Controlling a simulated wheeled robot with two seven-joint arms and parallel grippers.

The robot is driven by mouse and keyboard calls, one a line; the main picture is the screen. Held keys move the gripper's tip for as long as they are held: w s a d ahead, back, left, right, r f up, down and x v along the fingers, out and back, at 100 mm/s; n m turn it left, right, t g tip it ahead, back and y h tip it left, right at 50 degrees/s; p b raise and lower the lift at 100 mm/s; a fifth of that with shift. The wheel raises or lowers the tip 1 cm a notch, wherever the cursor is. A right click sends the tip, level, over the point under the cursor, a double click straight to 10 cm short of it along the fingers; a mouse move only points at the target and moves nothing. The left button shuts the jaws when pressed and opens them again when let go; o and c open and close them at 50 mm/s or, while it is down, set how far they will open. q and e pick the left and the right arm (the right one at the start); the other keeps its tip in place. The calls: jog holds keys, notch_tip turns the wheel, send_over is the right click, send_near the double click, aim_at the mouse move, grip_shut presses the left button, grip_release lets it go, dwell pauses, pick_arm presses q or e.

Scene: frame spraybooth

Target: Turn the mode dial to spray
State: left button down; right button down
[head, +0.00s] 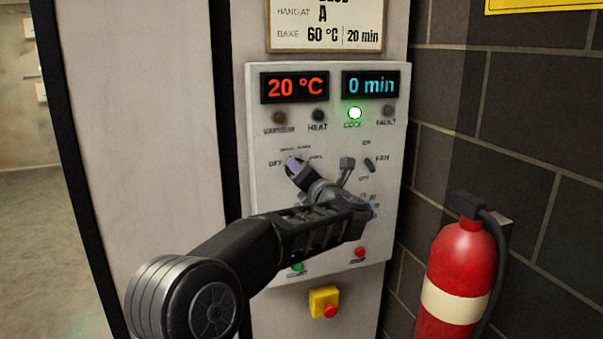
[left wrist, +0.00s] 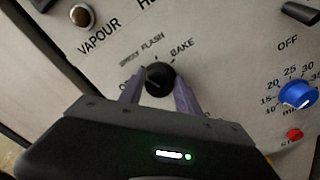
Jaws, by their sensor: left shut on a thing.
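The mode dial (left wrist: 160,78) is a round black knob on the pale control panel (head: 262,110), with the labels SPRAY, FLASH and BAKE around its top in the left wrist view. My left gripper (left wrist: 158,84) is shut on the dial, with one purple finger on each side of it. In the head view my left gripper (head: 295,168) reaches the panel beside the OFF label, and the dial is hidden behind it. I cannot make out which label the dial points at. My right gripper is not in view.
A fan switch (head: 369,164) and a blue timer knob (left wrist: 297,94) sit to the right. The red display (head: 295,87) reads 20 °C and the blue display (head: 370,85) reads 0 min. The COOL lamp (head: 355,113) is lit. A fire extinguisher (head: 461,260) stands at the right.

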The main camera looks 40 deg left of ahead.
pick_arm(q)
jog(key=c, duration=0.9)
grip_release()
jog(key=shift+d, duration=0.1)
jog(key=b+v, duration=0.3)
jog(key=v, duration=0.4)
jog(key=shift+s+d, duration=0.25)
jog(key=shift+d, duration=0.05)
